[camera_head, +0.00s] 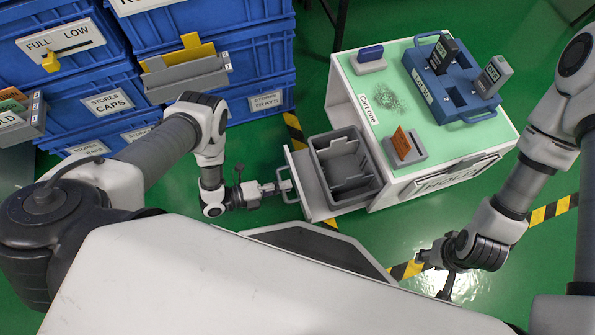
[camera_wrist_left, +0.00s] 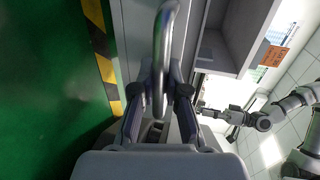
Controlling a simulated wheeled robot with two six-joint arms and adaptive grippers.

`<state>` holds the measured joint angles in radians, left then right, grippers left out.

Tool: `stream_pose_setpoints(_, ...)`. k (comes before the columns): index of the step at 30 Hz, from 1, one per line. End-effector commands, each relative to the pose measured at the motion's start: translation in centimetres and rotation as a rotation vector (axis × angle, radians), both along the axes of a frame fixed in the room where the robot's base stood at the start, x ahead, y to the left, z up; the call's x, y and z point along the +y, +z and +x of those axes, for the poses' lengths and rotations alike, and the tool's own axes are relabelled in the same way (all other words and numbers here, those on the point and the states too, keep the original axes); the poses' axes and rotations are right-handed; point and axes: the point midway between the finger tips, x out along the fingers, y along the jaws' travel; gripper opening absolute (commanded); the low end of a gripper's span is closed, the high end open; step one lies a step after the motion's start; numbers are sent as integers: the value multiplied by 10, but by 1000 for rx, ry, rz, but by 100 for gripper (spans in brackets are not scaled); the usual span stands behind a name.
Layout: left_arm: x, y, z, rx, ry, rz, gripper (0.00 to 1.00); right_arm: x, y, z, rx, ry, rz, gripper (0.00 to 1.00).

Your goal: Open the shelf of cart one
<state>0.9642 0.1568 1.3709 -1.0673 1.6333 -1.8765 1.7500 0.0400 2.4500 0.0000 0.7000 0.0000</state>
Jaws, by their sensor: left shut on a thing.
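Cart one (camera_head: 385,200) is a white cart with a green top and a "Cart one" label. Its shelf (camera_head: 308,187) is pulled out from the left side and holds a grey divided bin (camera_head: 345,168). My left gripper (camera_head: 281,187) is shut on the shelf's metal handle (camera_head: 287,190). In the left wrist view the handle (camera_wrist_left: 165,40) runs between the fingertips of the left gripper (camera_wrist_left: 160,88). My right gripper (camera_head: 440,272) is open and empty, low in front of the cart, apart from it.
On the cart top are a blue tray (camera_head: 423,88) with dark testers, a grey holder with an orange card (camera_head: 402,145) and a small blue block (camera_head: 370,53). Blue storage crates (camera_head: 105,103) stand at the back left. Striped tape (camera_head: 550,210) marks the green floor.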

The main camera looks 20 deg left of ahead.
Motion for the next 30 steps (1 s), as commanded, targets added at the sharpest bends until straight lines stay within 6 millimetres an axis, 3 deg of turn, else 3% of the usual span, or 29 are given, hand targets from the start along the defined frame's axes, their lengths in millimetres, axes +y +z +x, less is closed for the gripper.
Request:
stream_pose_setpoints(9, 22, 0, -15, -1, 2, 2, 0, 0, 9, 0, 0, 0, 0, 40)
stream_pose_setpoints(23, 24, 0, -16, -2, 2, 1, 0, 0, 9, 0, 0, 0, 0, 40)
stream_pose_setpoints(24, 24, 0, -16, -2, 2, 1, 27, 0, 9, 0, 0, 0, 0, 40)
stream_pose_setpoints(25, 24, 0, -16, -2, 2, 1, 38, 0, 9, 0, 0, 0, 0, 40)
stream_pose_setpoints(30, 24, 0, -16, -1, 1, 1, 39, 0, 9, 0, 0, 0, 0, 40)
